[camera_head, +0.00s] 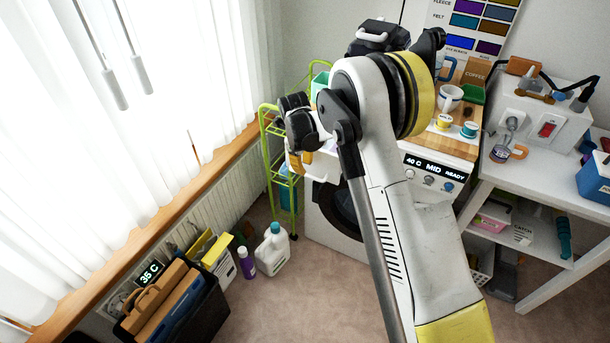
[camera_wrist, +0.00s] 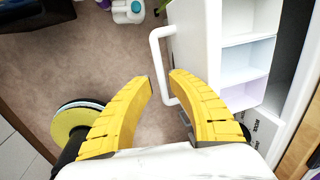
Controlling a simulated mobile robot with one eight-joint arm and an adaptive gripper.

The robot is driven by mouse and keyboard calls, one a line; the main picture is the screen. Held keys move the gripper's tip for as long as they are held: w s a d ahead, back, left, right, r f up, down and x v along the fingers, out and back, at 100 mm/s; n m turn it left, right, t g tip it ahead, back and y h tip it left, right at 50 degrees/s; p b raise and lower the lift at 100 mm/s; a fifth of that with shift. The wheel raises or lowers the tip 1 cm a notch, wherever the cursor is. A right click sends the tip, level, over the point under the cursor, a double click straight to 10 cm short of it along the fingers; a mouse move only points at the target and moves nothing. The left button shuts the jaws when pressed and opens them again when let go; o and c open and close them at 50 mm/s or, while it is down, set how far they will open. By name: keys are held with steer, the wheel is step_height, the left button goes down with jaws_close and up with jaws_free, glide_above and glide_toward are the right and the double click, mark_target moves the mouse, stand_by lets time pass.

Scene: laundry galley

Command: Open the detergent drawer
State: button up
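The white detergent drawer (camera_wrist: 200,40) stands out from the washing machine (camera_head: 320,220) in the wrist view, and its pale compartments (camera_wrist: 245,75) show from above. In the head view the drawer (camera_head: 322,168) is partly hidden behind my arm. Its white bar handle (camera_wrist: 158,60) is on the drawer front. My gripper (camera_wrist: 161,78) has its yellow fingers apart, with the handle bar passing between or just beyond the tips. I see a gap beside the left finger; the right finger overlaps the handle's near end, and contact there is unclear. In the head view my gripper (camera_head: 298,155) is beside the drawer.
A green trolley (camera_head: 268,150) stands left of the machine, close to my gripper. A white jug (camera_head: 272,250) and a purple bottle (camera_head: 246,263) stand on the floor. A white side table (camera_head: 545,190) is at the right. The carpet before the machine is clear.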

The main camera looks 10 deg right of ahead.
steer(key=f, duration=0.3)
steer(key=f+b, duration=0.1)
steer(key=shift+w+d+f, duration=0.2)
steer(key=shift+w+d, duration=0.05)
steer(key=shift+w, duration=0.1)
jaws_close()
